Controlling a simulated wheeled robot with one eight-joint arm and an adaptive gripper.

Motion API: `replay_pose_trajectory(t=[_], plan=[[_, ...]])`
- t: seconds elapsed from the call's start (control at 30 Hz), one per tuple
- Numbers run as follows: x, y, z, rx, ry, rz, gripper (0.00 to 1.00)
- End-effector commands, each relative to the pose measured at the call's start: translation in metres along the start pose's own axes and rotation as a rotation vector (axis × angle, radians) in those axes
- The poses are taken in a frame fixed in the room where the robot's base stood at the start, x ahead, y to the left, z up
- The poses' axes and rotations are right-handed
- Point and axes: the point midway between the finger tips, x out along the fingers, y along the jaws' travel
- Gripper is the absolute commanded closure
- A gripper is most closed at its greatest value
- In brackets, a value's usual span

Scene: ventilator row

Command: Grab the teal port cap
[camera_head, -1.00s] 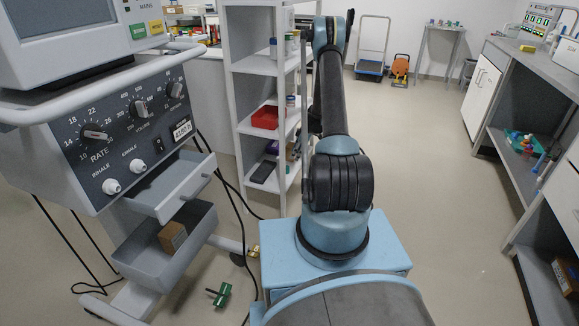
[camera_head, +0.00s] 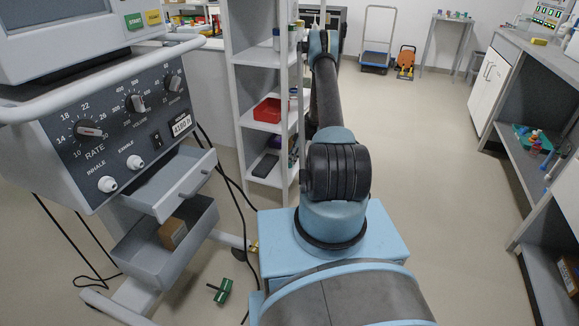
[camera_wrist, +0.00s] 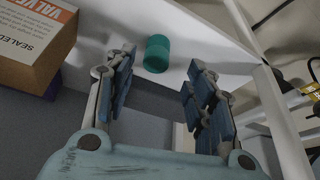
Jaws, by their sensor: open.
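The teal port cap (camera_wrist: 157,53) is a small upright-looking cylinder on a white shelf board (camera_wrist: 207,42) in the wrist view. My gripper (camera_wrist: 161,66) is open, with one finger to the left of the cap and one to the right. The cap is near the fingertips, in the gap between the fingers and closer to the left one. Nothing is held. In the head view my arm reaches toward the open shelf unit (camera_head: 246,87); I cannot make out the cap or the fingers there.
A brown and white box (camera_wrist: 35,45) stands left of my gripper. A shelf post (camera_wrist: 283,125) rises on the right. In the head view, a ventilator (camera_head: 110,130) with an open drawer (camera_head: 165,185) stands left. The floor to the right (camera_head: 430,180) is clear.

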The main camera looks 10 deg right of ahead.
Motion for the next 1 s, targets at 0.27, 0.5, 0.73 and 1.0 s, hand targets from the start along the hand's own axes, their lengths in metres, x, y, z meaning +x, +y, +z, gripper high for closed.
replay_pose_trajectory(t=[0.27,0.5,0.73,1.0], plan=[[0.028,0.006,-0.006,-0.001,0.000,0.000,0.51],[0.050,0.006,-0.006,0.000,0.000,0.000,0.51],[0.050,0.006,-0.006,0.000,0.000,0.000,0.57],[0.050,0.006,-0.006,0.000,0.000,0.000,0.87]])
